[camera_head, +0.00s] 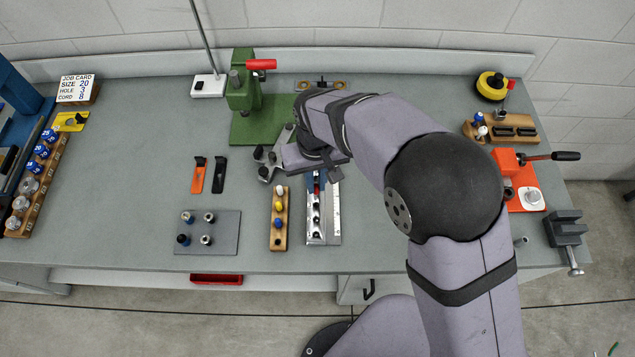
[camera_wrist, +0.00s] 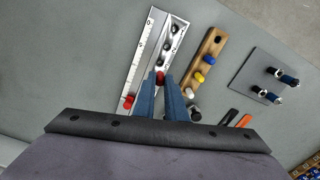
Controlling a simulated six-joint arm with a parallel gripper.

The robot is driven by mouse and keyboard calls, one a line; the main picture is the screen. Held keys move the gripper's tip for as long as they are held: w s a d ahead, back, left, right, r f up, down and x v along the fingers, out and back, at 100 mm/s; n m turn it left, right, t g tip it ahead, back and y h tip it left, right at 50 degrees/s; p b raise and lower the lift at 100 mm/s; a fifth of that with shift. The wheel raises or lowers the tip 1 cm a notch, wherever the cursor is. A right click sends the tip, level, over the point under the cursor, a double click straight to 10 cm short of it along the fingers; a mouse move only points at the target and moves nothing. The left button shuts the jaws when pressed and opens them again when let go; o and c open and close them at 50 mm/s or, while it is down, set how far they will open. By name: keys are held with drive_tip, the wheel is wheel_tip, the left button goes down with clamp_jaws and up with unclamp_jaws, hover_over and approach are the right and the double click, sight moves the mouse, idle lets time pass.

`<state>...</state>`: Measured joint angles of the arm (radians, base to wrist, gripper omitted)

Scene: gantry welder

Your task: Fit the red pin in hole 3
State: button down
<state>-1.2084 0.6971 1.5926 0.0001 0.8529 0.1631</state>
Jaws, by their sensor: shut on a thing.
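My gripper (camera_wrist: 161,92) is shut on the red pin (camera_wrist: 160,77), whose red top shows between the blue fingertips in the wrist view. The pin is over or at the metal hole bar (camera_wrist: 148,50); I cannot tell whether its lower end is in a hole. Several dark, round holes show along the bar beyond the fingers. A second red piece (camera_wrist: 128,102) is at the bar's near left end in the wrist view. In the head view my gripper (camera_head: 315,182) covers the far end of the bar (camera_head: 323,240), and the pin is mostly hidden. The hole numbers are unreadable.
A wooden rack (camera_head: 278,244) with yellow, blue and white pins stands just left of the bar. A grey plate (camera_head: 224,246) with several fittings lies farther left. A green press (camera_head: 243,95) stands behind. The job card (camera_head: 76,88) reads size 20, hole 3, cord 8.

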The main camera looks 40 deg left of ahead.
sight(316, 195)
drive_tip(key=shift+f, duration=0.2)
drive_tip(key=shift+f+b, duration=2.1)
drive_tip(key=shift+f, duration=0.4)
drive_tip(key=shift+f+b, duration=0.7)
drive_tip(key=shift+f, duration=0.45)
drive_tip(key=c, duration=1.7)
unclamp_jaws()
drive_tip(key=shift+r, duration=0.1)
drive_tip(key=shift+r+b, duration=1.1)
drive_tip(key=shift+r, duration=2.5)
